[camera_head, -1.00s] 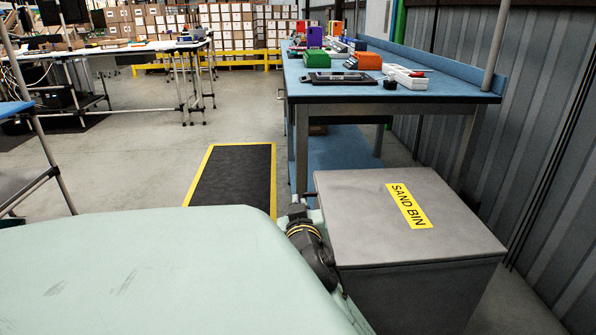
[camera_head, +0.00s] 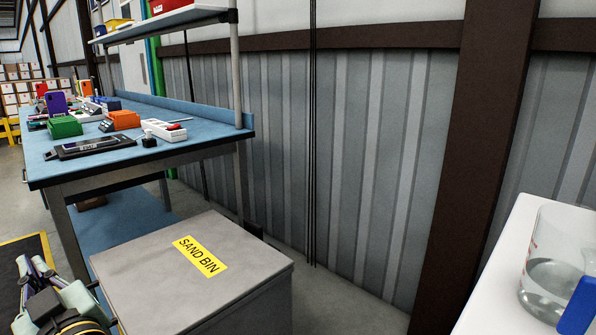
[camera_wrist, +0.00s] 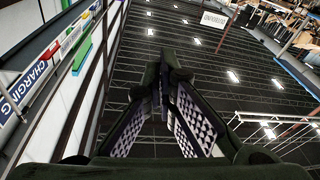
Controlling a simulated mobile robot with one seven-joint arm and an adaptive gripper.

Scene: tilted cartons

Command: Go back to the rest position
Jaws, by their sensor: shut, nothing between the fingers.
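My gripper (camera_wrist: 160,88) shows in the wrist view. Its two patterned fingers meet at the tips, and nothing is between them. It points up at the dark ceiling with its rows of lamps, clear of any object. In the head view, part of my arm shows at the lower left corner, beside the sand bin (camera_head: 180,290). The gripper's fingertips cannot be made out there.
The grey sand bin stands just right of my arm. A blue workbench (camera_head: 185,152) with phones, boxes and a power strip (camera_head: 163,130) stands behind it. A glass beaker (camera_head: 552,285) stands on a white surface (camera_head: 497,275) at right. A ribbed metal wall (camera_head: 370,150) closes the back.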

